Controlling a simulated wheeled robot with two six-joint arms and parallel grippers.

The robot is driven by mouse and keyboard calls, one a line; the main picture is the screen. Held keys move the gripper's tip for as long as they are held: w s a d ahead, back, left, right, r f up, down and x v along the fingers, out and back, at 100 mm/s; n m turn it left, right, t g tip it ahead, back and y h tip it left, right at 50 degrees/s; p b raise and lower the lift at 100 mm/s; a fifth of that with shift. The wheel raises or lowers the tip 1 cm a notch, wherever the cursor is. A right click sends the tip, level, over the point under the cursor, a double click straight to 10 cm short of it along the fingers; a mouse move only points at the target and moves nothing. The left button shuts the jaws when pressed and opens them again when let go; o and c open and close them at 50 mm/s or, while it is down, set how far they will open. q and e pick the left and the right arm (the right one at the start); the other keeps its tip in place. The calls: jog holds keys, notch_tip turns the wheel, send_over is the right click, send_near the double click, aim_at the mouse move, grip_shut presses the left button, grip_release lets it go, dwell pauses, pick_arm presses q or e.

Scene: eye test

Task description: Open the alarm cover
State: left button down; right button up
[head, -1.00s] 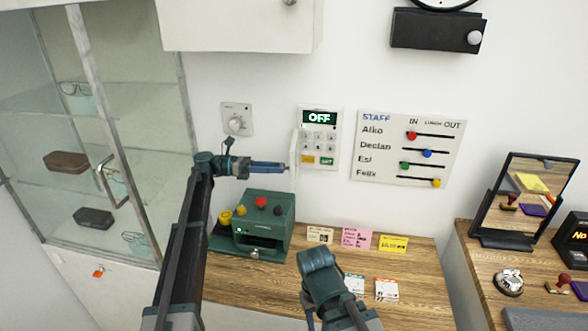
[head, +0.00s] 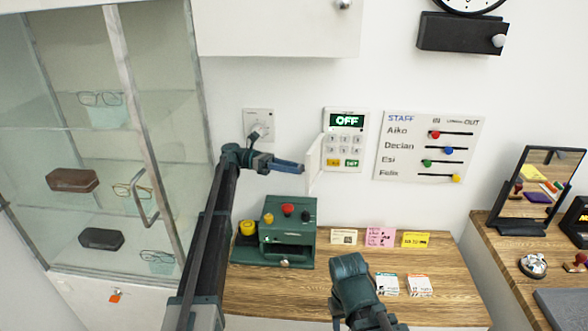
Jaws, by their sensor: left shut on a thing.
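The alarm panel (head: 345,139) is on the white wall, with a lit display reading OFF above its keys. Its white cover (head: 315,158) is hinged at the panel's left side and stands out from the wall, swung to the left. The keys show uncovered. My left gripper (head: 303,168) comes in from the left and is shut on the cover's free edge; its fingertips are small in the picture. My right arm shows at the bottom middle, but I see no gripper fingers on it.
A dial (head: 259,126) on the wall is partly behind my left wrist. A green box with knobs (head: 287,233) stands on the wooden counter (head: 315,289) below. The staff board (head: 431,146) hangs right of the panel. A glass cabinet (head: 122,130) is at the left.

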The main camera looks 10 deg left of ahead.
pick_arm(q)
jog(key=shift+c, duration=2.2)
grip_release()
jog(key=s+d+r+p, duration=0.1)
jog(key=s+r+p, duration=0.1)
jog(key=s, duration=0.6)
jog(key=s+d+r+p, duration=0.1)
jog(key=s+r+p, duration=0.2)
jog(key=s, duration=0.4)
jog(key=shift+s+d, duration=0.35)
